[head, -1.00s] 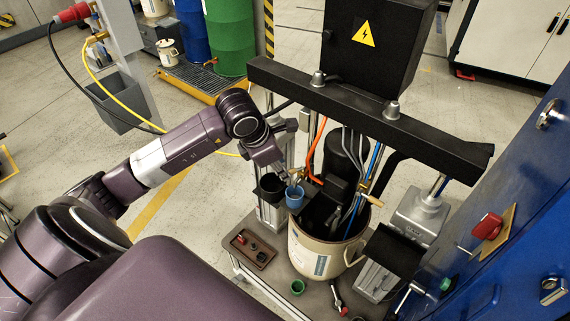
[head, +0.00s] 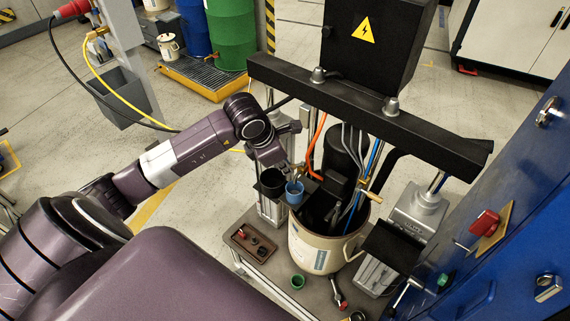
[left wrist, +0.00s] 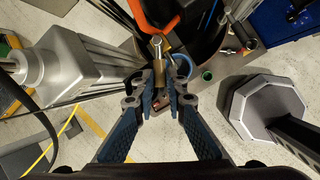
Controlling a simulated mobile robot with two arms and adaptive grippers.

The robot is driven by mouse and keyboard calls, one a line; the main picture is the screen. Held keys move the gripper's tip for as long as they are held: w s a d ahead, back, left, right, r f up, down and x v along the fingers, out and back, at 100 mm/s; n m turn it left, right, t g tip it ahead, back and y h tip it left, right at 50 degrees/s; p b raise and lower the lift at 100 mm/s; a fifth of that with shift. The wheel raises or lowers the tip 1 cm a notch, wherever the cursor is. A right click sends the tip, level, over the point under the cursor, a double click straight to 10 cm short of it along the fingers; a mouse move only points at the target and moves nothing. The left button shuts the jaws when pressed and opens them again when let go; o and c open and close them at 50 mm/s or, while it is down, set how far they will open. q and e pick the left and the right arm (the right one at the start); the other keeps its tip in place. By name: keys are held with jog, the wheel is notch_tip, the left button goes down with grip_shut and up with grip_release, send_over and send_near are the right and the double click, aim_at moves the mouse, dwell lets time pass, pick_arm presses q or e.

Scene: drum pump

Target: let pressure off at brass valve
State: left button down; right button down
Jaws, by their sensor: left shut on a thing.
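The brass valve (left wrist: 158,72) shows between my left fingertips in the left wrist view, with a bright metal stem above it. My left gripper (left wrist: 160,88) is shut on it, its blue-padded fingers close on both sides. In the head view my left gripper (head: 289,168) is small and dark beside the pump, just above a blue cup (head: 294,191), and hides most of the valve. The orange hose (head: 316,145) runs close by and also shows in the left wrist view (left wrist: 150,22). My right gripper is in neither view.
A beige drum (head: 312,252) stands on the cart with hoses going in. A black crossbeam (head: 370,112) spans above it. A brown tray (head: 254,244) and a green cup (head: 297,281) lie in front. A blue cabinet (head: 500,245) is at the right.

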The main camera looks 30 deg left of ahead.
pick_arm(q)
jog(key=shift+w+a+b, duration=0.1)
jog(key=shift+b, duration=0.25)
jog(key=shift+w+a+r+m+g+h+b, duration=0.1)
jog(key=shift+w+a+m+g+h+b, duration=0.6)
jog(key=shift+m+b, duration=1.2)
jog(key=shift+w+a+f+m+g+h+b, duration=0.1)
jog(key=shift+w+a+m+g+h+b, duration=0.45)
jog(key=shift+m+b, duration=1.35)
jog(key=shift+w+a+r+m+g+h+b, duration=0.15)
jog(key=shift+w+m+g+h+b, duration=0.35)
jog(key=shift+w+m+b, duration=1.35)
jog(key=shift+s+m+p, duration=0.4)
jog(key=shift+s+m, duration=0.15)
jog(key=shift+s, duration=0.1)
jog(key=c, duration=2)
grip_release()
jog(key=shift+o, duration=0.2)
